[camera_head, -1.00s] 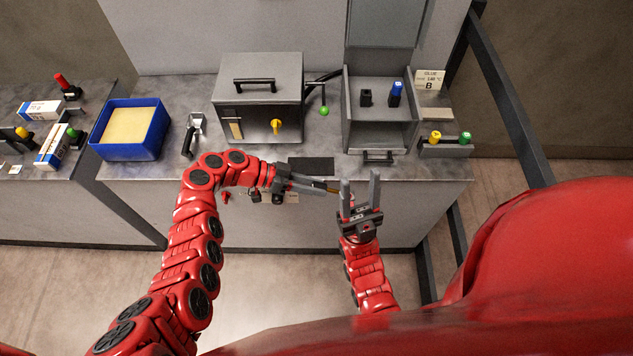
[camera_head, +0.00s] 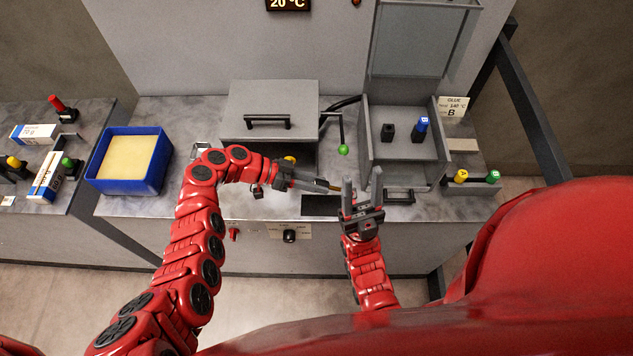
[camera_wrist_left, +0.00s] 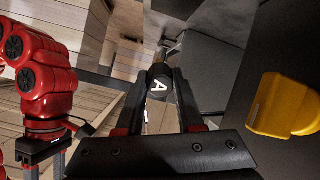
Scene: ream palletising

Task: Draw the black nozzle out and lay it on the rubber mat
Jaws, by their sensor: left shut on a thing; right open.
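My left gripper (camera_head: 318,184) is shut on the black nozzle (camera_wrist_left: 158,88). The left wrist view shows the nozzle's dark head with a white letter A between the fingers. In the head view a small brass-coloured tip shows at the finger ends, just left of my right gripper. The rubber mat (camera_head: 320,206), a dark rectangle, lies at the bench's front edge, just below the left fingers in the picture. The nozzle's height above it is hard to tell. My right gripper (camera_head: 362,192) is open and empty, its fingers pointing up in the picture beside the mat.
Behind the left arm stands a grey machine (camera_head: 270,98) with a yellow knob (camera_wrist_left: 285,105). An open grey box to its right holds a blue-capped nozzle (camera_head: 421,126) and a black block (camera_head: 388,132). A blue tray (camera_head: 130,184) stands left.

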